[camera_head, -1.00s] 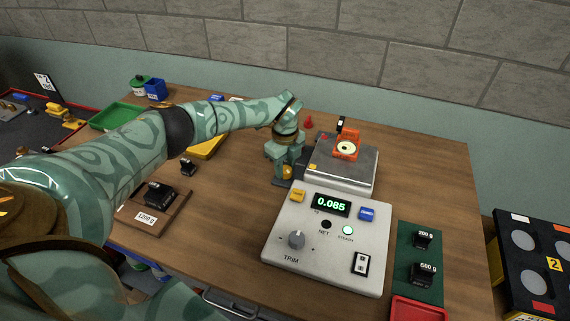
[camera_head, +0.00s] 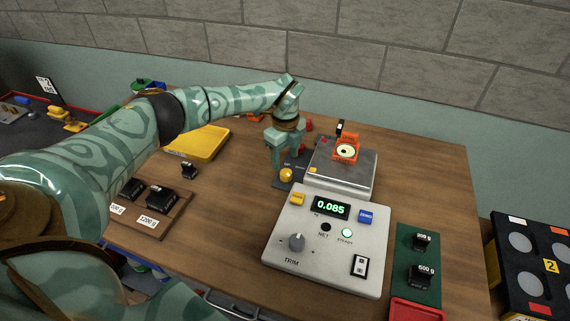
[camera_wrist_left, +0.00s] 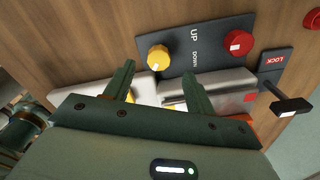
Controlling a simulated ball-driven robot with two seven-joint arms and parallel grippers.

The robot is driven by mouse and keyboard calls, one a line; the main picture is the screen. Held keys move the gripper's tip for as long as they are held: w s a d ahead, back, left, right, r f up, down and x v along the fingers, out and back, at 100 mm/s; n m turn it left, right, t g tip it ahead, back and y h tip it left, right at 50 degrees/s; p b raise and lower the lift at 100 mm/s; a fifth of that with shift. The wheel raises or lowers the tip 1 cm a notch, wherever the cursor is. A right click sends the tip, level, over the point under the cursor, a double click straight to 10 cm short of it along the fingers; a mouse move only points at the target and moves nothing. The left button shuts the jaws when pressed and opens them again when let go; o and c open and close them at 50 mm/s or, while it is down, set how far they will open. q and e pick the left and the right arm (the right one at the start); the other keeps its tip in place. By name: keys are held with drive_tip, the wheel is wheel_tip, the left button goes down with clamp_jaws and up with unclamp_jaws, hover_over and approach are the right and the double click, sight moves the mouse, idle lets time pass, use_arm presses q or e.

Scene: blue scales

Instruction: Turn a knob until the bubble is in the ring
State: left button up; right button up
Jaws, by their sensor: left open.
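The yellow knob (camera_head: 287,175) sits on a dark panel left of the scale. In the left wrist view the yellow knob (camera_wrist_left: 158,57) lies beyond and between the fingertips, with a gap. A red knob (camera_wrist_left: 238,43) is on the same panel, marked UP and DOWN. My left gripper (camera_head: 285,158) is open and empty just above the yellow knob; its fingers also show in the wrist view (camera_wrist_left: 159,70). An orange bubble level (camera_head: 346,156) with a pale round vial stands on the scale pan (camera_head: 328,178). The bubble's exact place in its ring is too small to tell. My right gripper is not seen.
A grey console (camera_head: 322,263) with a TRIM knob (camera_head: 297,242) and a display reading 0.085 stands in front of the scale. Black weights sit on a green mat (camera_head: 405,240) and a wooden block (camera_head: 172,222). A yellow tray (camera_head: 200,146) lies behind my left arm.

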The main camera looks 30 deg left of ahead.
sight(285, 171)
use_arm(q)
wheel_tip(285, 171, up, 11)
drive_tip(key=p, duration=0.1)
drive_tip(key=shift+f, duration=0.1)
idle(0.5)
